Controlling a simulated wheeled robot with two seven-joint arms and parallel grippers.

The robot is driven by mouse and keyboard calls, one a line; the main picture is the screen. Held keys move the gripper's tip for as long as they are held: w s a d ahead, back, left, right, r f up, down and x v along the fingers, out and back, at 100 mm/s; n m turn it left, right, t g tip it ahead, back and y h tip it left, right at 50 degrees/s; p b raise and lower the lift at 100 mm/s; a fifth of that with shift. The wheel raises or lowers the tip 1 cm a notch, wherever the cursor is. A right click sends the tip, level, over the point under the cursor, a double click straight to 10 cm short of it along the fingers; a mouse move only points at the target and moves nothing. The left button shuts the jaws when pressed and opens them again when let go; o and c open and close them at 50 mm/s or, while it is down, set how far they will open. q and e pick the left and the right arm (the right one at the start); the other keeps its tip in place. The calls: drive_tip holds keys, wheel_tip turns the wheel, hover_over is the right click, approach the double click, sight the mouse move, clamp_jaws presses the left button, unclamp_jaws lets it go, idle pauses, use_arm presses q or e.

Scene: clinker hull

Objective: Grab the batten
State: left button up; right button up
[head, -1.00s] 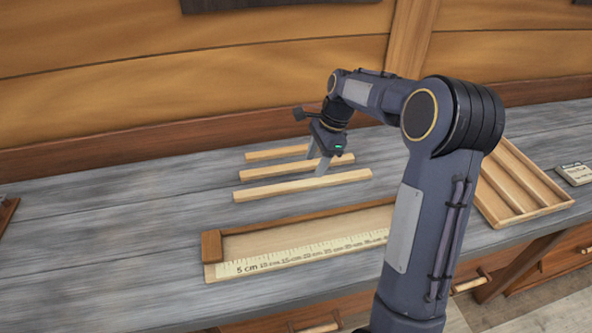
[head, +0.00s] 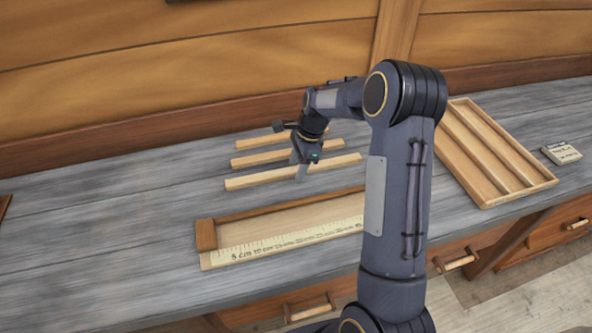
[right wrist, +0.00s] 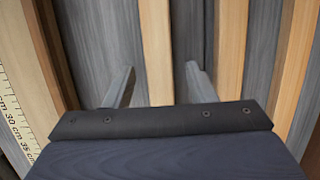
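Three pale wooden battens lie roughly parallel on the grey bench: a near batten (head: 252,181), a middle batten (head: 258,157) and a far batten (head: 262,141). My right gripper (head: 299,168) is open at the near batten, pointing down. In the right wrist view its two fingers (right wrist: 158,86) stand apart, with the near batten (right wrist: 155,45) running between them. The middle batten (right wrist: 232,50) and far batten (right wrist: 294,70) lie to the right there. I cannot tell how far the fingertips are above the bench. My left gripper is not in view.
A measuring tray (head: 206,235) with a ruler marked in cm lies in front of the battens; my right arm hides its right end. A slotted wooden tray (head: 495,152) and a small label card (head: 561,153) are at the right. The bench left of the battens is clear.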

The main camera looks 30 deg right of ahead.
drive_tip(key=c, duration=0.9)
clamp_jaws()
drive_tip(key=shift+r, duration=0.15)
